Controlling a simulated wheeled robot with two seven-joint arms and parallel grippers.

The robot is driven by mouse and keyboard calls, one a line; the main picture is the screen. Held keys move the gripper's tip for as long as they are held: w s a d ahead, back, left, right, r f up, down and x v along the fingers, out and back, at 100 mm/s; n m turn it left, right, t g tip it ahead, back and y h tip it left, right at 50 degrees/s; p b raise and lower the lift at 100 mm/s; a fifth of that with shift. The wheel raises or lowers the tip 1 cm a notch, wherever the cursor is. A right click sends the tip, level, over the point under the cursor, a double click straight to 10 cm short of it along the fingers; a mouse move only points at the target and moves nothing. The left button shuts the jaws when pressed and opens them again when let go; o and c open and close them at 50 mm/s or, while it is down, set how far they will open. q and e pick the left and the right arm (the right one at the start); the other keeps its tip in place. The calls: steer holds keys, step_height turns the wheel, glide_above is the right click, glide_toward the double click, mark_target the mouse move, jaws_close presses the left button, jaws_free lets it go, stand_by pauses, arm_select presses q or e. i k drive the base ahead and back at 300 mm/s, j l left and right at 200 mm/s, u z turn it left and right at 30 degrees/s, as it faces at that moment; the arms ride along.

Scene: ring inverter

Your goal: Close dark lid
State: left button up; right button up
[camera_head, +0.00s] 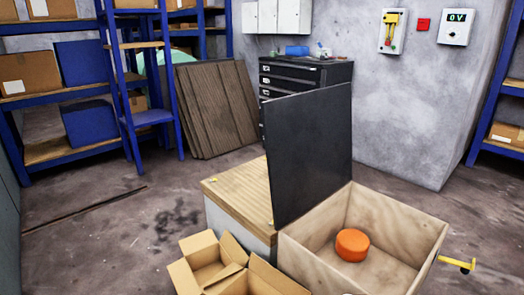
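The dark lid (310,155) is a flat black panel. It stands close to upright along the left edge of an open wooden box (408,212). The box is open at the top, and an orange round object (352,245) lies on its floor. Neither of my grippers shows in the head view. A small pale shape at the bottom edge of the picture is too cut off to identify.
A wood-topped white cabinet (236,188) stands left of the lid. An open cardboard box (210,262) sits in front of it. A yellow handle-like part (458,264) juts out at the box's right. A black drawer chest (335,73) is behind. Floor at left is mostly clear.

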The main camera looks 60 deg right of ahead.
mark_target(309, 135)
steer(key=i+j, duration=0.2)
steer(key=i, duration=0.2)
steer(key=i+j, duration=0.2)
steer(key=i, duration=0.25)
steer(key=i+l+z, duration=0.1)
steer(key=i+z, duration=0.15)
steer(key=z, duration=0.25)
steer(key=i+z, duration=0.3)
steer(key=z, duration=0.2)
steer(key=i+j+z, duration=0.15)
steer(key=z, duration=0.35)
steer(key=i+j+z, duration=0.3)
steer(key=z, duration=0.15)
steer(key=i+j+z, duration=0.1)
steer(key=i+z, duration=0.15)
steer(key=z, duration=0.15)
steer(key=i+j+z, duration=0.15)
steer(key=z, duration=0.25)
steer(key=i+j+z, duration=0.2)
steer(key=z, duration=0.25)
steer(key=i+j+z, duration=0.15)
steer(key=j+z, duration=0.25)
steer(key=i+j+z, duration=0.1)
steer(key=j+z, duration=0.15)
steer(key=z, duration=0.15)
